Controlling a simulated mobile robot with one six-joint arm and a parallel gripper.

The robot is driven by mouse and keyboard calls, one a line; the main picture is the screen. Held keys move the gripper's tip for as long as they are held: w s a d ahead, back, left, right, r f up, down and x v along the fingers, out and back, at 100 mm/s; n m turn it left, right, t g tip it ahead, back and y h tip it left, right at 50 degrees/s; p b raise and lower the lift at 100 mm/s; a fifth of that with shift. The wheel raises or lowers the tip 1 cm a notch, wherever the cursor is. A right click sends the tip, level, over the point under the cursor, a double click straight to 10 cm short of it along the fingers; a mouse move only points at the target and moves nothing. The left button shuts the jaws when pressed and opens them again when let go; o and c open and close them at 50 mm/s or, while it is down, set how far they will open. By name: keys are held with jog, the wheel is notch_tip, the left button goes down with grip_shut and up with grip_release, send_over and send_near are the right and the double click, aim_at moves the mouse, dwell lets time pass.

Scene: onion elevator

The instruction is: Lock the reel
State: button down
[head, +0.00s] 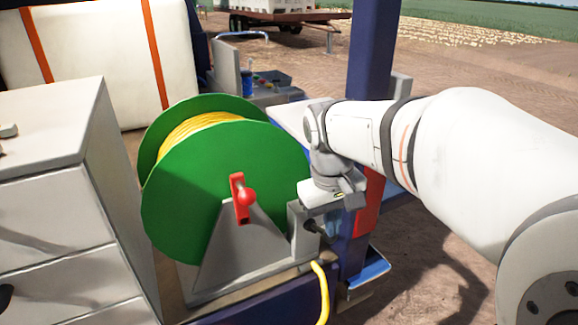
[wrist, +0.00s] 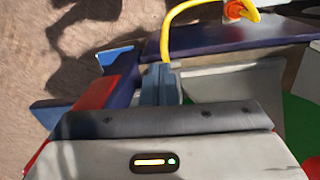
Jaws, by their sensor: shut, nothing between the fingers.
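The reel (head: 200,190) is a large green drum wound with yellow cable, on a grey stand (head: 240,255) in the head view. A red crank (head: 241,198) with a round knob sits at its hub. A small grey block (head: 299,228) with a dark knob-like part (head: 315,228) stands at the stand's right side; I cannot tell whether this is the lock. My gripper (head: 338,200) is shut and empty just above and right of this block. Its closed fingers (wrist: 160,84) show in the wrist view; contact is unclear.
A grey drawer cabinet (head: 50,190) stands left of the reel. A dark blue post (head: 373,60) rises behind my wrist. A yellow cable (head: 322,290) hangs at the front edge; it also loops to an orange fitting (wrist: 235,10) in the wrist view.

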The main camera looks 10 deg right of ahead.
jog(key=w+a+r+n+g+h+p, duration=0.1)
jog(key=w+a+r+p, duration=0.1)
jog(key=w+r, duration=0.6)
jog(key=shift+a+r+n+g+h+p, duration=0.2)
jog(key=shift+a+n+g+h+p, duration=0.2)
jog(key=shift+p, duration=0.3)
jog(key=shift+d, duration=0.1)
jog(key=p, duration=0.2)
send_over(320, 230)
jog(key=s, duration=0.3)
jog(key=f, duration=1.3)
jog(key=shift+d+f, duration=0.25)
